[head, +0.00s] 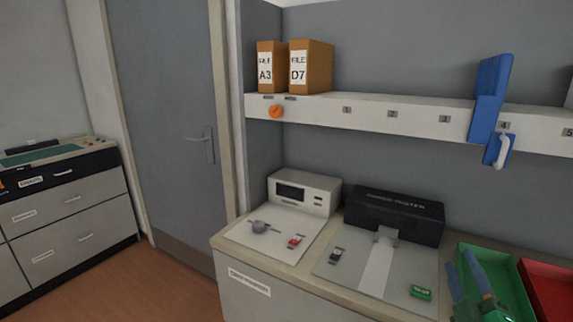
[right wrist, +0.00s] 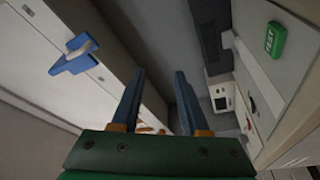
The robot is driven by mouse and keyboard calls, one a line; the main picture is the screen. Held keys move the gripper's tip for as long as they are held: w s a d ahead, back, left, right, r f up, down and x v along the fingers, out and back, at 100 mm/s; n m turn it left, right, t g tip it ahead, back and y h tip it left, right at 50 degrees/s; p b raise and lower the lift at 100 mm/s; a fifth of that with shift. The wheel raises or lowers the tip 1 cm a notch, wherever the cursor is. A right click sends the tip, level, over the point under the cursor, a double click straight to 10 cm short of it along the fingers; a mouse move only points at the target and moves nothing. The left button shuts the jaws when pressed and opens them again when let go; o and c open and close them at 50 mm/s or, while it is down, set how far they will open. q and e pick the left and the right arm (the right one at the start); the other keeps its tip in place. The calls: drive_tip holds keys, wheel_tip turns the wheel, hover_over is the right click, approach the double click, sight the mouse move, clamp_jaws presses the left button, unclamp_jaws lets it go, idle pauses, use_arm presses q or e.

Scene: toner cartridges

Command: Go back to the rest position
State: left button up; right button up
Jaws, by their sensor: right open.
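My right gripper (head: 459,262) shows at the lower right of the head view, over the counter beside the green tray. Its two blue fingers stand apart with nothing between them, as the right wrist view also shows (right wrist: 157,85). A blue cartridge-like piece with a white handle (head: 490,105) stands at shelf slot 4; it also shows in the right wrist view (right wrist: 73,57), well away from the fingers. My left gripper is not in view.
The counter bears a black machine (head: 395,215), a light grey device (head: 305,193), a green TEST button (head: 421,292), a green tray (head: 505,264) and a red tray (head: 548,275). The wall shelf (head: 370,113) holds two brown file boxes (head: 310,67). The floor at left is clear.

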drive_tip(key=s+a+f+m+g+y, duration=0.1)
drive_tip(key=s+a+f+m+g, duration=0.3)
drive_tip(key=f, duration=0.6)
drive_tip(key=s+a+f+m+g+y, duration=0.1)
drive_tip(key=s+a+f+m+g, duration=0.15)
drive_tip(key=s+f+g, duration=0.55)
drive_tip(key=s+a+f+g+y, duration=0.4)
drive_tip(key=s+a+f, duration=0.7)
drive_tip(key=s+f+b, duration=0.2)
drive_tip(key=s+f, duration=0.1)
drive_tip(key=f, duration=1.5)
drive_tip(key=s+d+f+g, duration=0.2)
drive_tip(key=s+f, duration=0.7)
drive_tip(key=s, duration=0.2)
drive_tip(key=shift+s+d+f, duration=0.25)
drive_tip(key=shift+s+d, duration=0.05)
drive_tip(key=shift+d, duration=0.05)
drive_tip(key=shift+s, duration=0.1)
